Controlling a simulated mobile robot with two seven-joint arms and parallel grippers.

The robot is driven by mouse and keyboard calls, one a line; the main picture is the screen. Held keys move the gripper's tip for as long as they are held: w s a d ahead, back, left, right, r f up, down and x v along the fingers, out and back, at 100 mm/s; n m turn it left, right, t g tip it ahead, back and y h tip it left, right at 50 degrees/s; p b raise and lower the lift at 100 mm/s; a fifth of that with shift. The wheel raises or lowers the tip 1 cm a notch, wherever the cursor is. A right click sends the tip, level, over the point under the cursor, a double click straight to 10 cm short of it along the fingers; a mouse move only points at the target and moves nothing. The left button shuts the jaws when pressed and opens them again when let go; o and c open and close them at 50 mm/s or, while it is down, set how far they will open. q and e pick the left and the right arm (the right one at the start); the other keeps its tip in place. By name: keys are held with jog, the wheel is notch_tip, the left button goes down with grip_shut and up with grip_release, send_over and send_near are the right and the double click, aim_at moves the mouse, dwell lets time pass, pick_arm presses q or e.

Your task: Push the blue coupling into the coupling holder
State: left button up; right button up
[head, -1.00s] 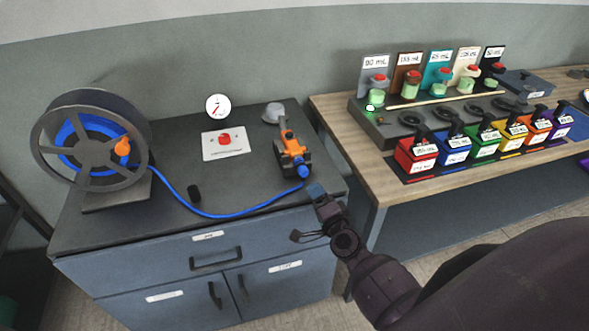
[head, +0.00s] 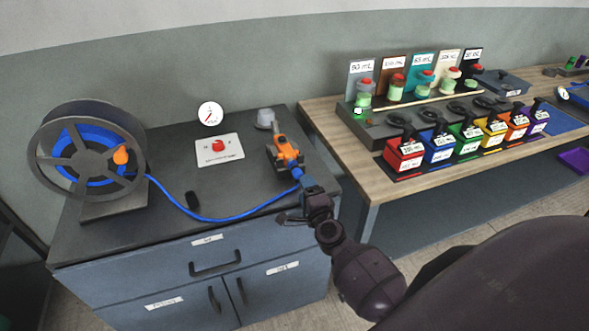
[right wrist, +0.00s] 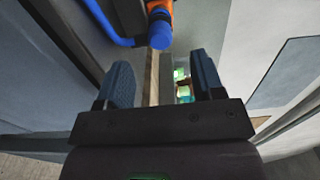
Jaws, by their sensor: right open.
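The blue coupling (head: 297,173) is at the end of the blue hose (head: 228,218), against the front end of an orange fitting (head: 284,149) on the dark cabinet top. This fitting appears to be the coupling holder. How deep the coupling sits cannot be told. My right gripper (head: 309,184) is just in front of the coupling at the cabinet's front right edge. In the right wrist view, its two blue fingers (right wrist: 164,78) are apart and empty, with the coupling (right wrist: 160,32) just beyond them. My left gripper is not in view.
A hose reel (head: 84,155) stands at the cabinet's left. A white panel with a red button (head: 219,149) and a round gauge (head: 211,114) are behind the hose. On the right, a wooden table (head: 350,152) holds several coloured containers.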

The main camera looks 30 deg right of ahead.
aim_at(296, 171)
jog(key=b+x, duration=0.1)
jog(key=x, duration=0.6)
jog(key=shift+x, duration=0.95)
dwell(0.7)
jog(key=shift+c, duration=0.2)
grip_shut()
jog(key=shift+s, duration=0.1)
jog(key=shift+s, duration=0.1)
